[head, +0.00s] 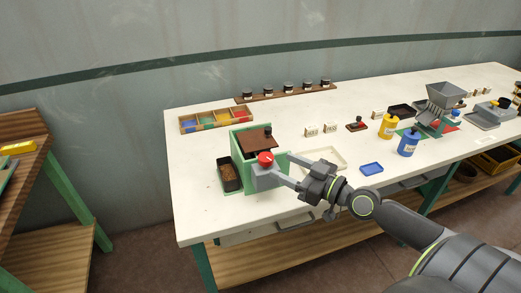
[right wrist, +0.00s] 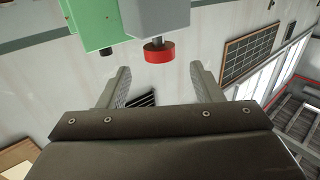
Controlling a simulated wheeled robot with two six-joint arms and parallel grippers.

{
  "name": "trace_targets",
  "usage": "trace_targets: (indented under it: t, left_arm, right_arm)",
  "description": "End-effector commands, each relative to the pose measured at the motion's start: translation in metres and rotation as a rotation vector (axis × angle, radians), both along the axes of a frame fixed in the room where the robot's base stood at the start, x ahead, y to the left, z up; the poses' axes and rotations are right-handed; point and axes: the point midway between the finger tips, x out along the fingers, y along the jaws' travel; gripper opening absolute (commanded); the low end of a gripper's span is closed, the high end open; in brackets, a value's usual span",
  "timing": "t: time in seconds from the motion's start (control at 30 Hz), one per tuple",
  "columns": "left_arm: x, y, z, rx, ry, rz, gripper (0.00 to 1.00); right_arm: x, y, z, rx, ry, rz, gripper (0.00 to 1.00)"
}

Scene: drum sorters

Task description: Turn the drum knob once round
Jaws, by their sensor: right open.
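The drum sorter is a green box (head: 246,147) with a brown top, standing on the white bench in the head view. A grey block (head: 266,179) is at its front right side, with a red round knob (head: 265,158). In the right wrist view the red knob (right wrist: 159,52) sticks out from the grey block (right wrist: 160,17), beside the green body (right wrist: 92,22). My right gripper (head: 284,168) is open and empty, close to the knob. In the right wrist view the knob lies between and just beyond the fingertips (right wrist: 160,70), with gaps on both sides. My left gripper is not in view.
A black tray (head: 229,178) stands left of the sorter, and a cream tray (head: 326,151) lies behind my right gripper. A compartment box (head: 216,118) is behind. The bench's front left corner is clear.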

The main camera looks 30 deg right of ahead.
Motion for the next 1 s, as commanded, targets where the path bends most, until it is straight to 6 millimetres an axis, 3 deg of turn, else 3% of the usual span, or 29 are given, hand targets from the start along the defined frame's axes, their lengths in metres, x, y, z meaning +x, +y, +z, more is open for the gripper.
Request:
trace_targets:
  t: [0.6,1.0]
  left_arm:
    - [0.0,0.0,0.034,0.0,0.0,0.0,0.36]
    - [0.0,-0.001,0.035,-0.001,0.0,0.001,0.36]
  right_arm:
    - [0.073,0.028,0.002,0.001,-0.003,-0.002,0.59]
    - [0.08,0.032,0.0,-0.001,0.0,-0.001,0.59]
